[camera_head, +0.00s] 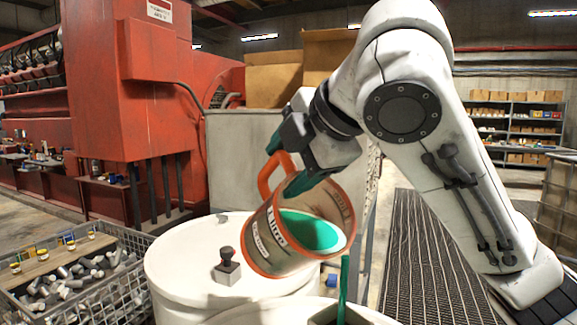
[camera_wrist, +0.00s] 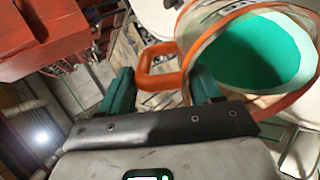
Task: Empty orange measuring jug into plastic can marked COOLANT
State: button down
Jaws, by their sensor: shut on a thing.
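The measuring jug (camera_head: 262,240) has a clear body with orange trim and handle, and holds green liquid. It is tilted, its mouth towards the lower right and the camera. My gripper (camera_head: 290,180) is shut on its orange handle, which also shows in the wrist view (camera_wrist: 160,68). A thin green strip (camera_head: 343,280), which looks like a stream of the liquid, hangs below the jug's rim. It runs down to a dark opening on the front white container (camera_head: 265,315), cut off by the frame. No COOLANT marking is readable.
Another white container (camera_head: 180,255) stands behind on the left, with a dark knob-like piece (camera_head: 227,268) on top. A wire basket (camera_head: 85,285) of metal parts is at lower left. A red machine (camera_head: 130,80) stands behind. A ribbed floor mat (camera_head: 415,250) lies clear at right.

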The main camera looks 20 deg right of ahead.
jog(key=shift+s+d+r+t+b, duration=0.15)
jog(key=shift+s+t+b, duration=0.4)
jog(key=shift+b, duration=0.4)
dwell(1.0)
jog(key=shift+s+d+f+t+y+b, duration=0.15)
jog(key=shift+s+t+b, duration=0.3)
jog(key=shift+b, duration=0.5)
jog(key=shift+s+d+f+t+y+b, duration=0.15)
jog(key=shift+s+t+b, duration=0.3)
jog(key=shift+b, duration=0.55)
jog(key=shift+s+d+t+y+b, duration=0.1)
jog(key=shift+s+t+y+b, duration=0.15)
jog(key=shift+t+b, duration=0.5)
dwell(3.4)
